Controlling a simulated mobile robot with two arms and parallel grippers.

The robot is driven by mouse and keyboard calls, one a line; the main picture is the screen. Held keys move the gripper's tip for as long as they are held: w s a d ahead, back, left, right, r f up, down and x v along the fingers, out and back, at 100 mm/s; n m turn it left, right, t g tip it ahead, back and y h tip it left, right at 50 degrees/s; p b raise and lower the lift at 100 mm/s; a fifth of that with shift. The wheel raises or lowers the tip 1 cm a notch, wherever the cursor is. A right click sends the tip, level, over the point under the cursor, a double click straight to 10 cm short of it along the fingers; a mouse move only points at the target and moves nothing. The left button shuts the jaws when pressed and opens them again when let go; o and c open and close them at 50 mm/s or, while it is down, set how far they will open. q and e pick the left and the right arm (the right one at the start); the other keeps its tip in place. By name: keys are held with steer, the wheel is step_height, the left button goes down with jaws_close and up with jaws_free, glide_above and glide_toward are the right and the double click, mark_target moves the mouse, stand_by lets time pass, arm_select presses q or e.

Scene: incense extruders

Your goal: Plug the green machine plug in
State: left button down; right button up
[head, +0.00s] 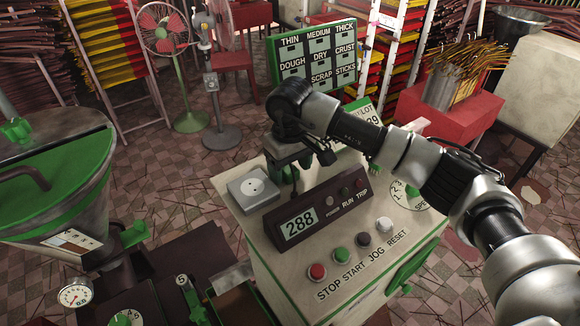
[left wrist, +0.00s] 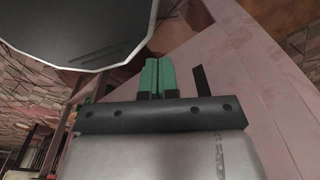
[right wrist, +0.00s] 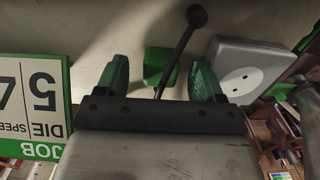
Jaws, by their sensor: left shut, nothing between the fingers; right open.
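The green plug (right wrist: 160,67) is a small green block on the pale machine top in the right wrist view. A thin dark cord or rod runs beside it and crosses between my right fingers. My right gripper (right wrist: 162,75) is open, with one green finger on each side of the plug; whether they touch it I cannot tell. The grey socket box (right wrist: 240,72) with a round white face lies just right of these fingers. In the head view the socket box (head: 253,188) sits left of my right gripper (head: 298,170), which hides the plug. My left gripper (left wrist: 158,62) is shut and empty.
The control panel (head: 318,206) reading 288 stands in front of the socket box. Several push buttons (head: 341,255) line the front of the machine top. A job card (right wrist: 32,105) stands left of my right gripper. A large green-rimmed hopper (head: 55,190) is at the left.

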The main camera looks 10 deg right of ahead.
steer(key=shift+f, duration=0.5)
steer(key=c, duration=1)
steer(key=shift+o, duration=0.2)
steer(key=shift+r, duration=0.1)
